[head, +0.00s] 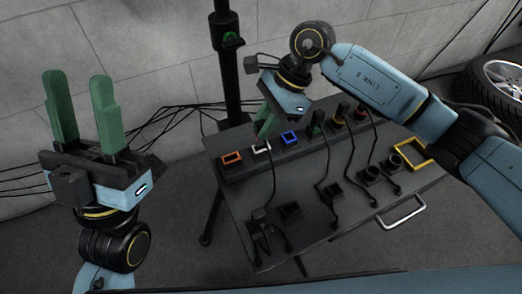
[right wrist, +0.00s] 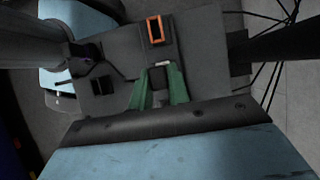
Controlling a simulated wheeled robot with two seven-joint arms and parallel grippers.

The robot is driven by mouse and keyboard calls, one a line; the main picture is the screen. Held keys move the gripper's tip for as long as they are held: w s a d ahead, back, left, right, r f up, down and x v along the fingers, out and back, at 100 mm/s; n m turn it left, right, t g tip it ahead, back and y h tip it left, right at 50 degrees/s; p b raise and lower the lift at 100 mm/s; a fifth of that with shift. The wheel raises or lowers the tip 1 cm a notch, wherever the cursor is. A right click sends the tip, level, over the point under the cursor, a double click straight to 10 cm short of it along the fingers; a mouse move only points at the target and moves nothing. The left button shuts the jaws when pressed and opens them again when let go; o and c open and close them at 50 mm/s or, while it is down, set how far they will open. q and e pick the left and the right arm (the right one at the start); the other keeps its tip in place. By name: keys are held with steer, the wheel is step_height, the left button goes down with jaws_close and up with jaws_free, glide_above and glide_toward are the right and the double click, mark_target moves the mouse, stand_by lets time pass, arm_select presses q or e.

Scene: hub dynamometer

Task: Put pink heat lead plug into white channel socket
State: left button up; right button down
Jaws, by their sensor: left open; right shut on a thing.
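The white channel socket (head: 262,147) is in the row along the far edge of the dark board, between the orange and blue sockets. Its pale rim also shows in the right wrist view (right wrist: 164,63). My right gripper (head: 262,130) is at the white socket, fingers pointing down. In the right wrist view its green fingers (right wrist: 160,88) are shut on a small dark plug (right wrist: 158,77) close to that rim. No pink shows on it, and I cannot tell whether it is inside the socket. My left gripper (head: 78,108) is open, empty and raised, well left of the board.
The orange socket (head: 232,158) and blue socket (head: 290,138) flank the white one closely. Several dark plugs and cables lie on the board (head: 240,197). A yellow frame (head: 413,153) is at its right. A black post (head: 229,70) stands behind.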

steer(key=shift+f, duration=0.4)
stand_by(0.5)
steer(key=shift+f, duration=1.1)
steer(key=c, duration=1.3)
jaws_free()
steer(key=shift+o, duration=0.2)
